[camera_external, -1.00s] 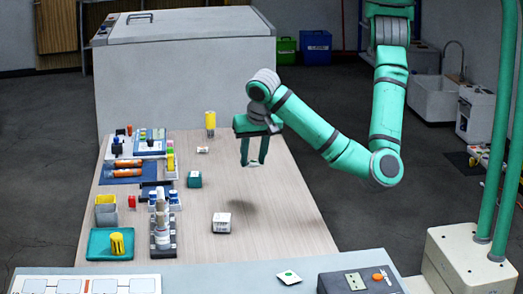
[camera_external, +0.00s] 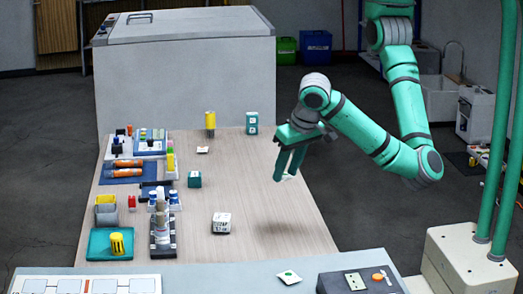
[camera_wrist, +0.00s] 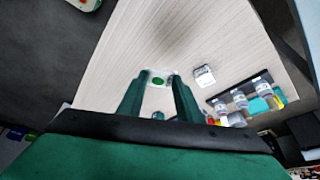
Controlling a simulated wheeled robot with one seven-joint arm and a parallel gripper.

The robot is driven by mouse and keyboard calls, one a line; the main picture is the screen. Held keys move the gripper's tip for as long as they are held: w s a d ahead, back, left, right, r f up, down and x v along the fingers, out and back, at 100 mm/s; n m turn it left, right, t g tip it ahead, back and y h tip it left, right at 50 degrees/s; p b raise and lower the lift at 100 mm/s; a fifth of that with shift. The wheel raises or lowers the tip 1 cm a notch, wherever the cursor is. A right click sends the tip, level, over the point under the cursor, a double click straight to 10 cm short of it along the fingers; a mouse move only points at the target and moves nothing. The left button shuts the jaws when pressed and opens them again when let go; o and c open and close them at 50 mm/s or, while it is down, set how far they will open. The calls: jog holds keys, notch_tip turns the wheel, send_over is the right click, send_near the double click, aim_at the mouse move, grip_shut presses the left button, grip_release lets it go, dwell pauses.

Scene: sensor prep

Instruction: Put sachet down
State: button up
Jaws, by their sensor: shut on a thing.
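My gripper (camera_external: 287,176) is shut on a small white sachet with a green spot (camera_external: 289,177), above the right side of the wooden table (camera_external: 265,205). In the wrist view the sachet (camera_wrist: 157,79) sits between the two green fingertips (camera_wrist: 159,76). A shadow on the table in front of and below the gripper shows that it is raised. A similar white sachet with a green spot (camera_external: 289,277) lies on the grey front counter.
A white printed cube (camera_external: 221,223) and a teal box (camera_external: 194,179) stand mid-table. A yellow-topped cylinder (camera_external: 210,121) and another teal box (camera_external: 252,123) stand at the back. Bottles and trays crowd the left side. The table's right part is clear.

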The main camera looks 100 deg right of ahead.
jog(key=s+a+r+n+t+y, duration=0.25)
jog(key=s+a+n, duration=0.45)
jog(key=s+a, duration=1.2)
jog(key=shift+g+h, duration=0.25)
jog(key=w+a+f, duration=0.1)
jog(key=a+f, duration=0.1)
jog(key=a, duration=0.1)
jog(key=w+a+f, duration=0.2)
jog(key=a+f, duration=0.1)
jog(key=w+a+f, duration=0.2)
jog(key=a+f, duration=0.1)
jog(key=shift+w+a+f, duration=0.15)
jog(key=shift+a+f, duration=0.1)
jog(key=shift+a, duration=0.15)
jog(key=shift+w+a+f, duration=0.25)
jog(key=shift+a+f, duration=0.2)
jog(key=shift+f, duration=1.75)
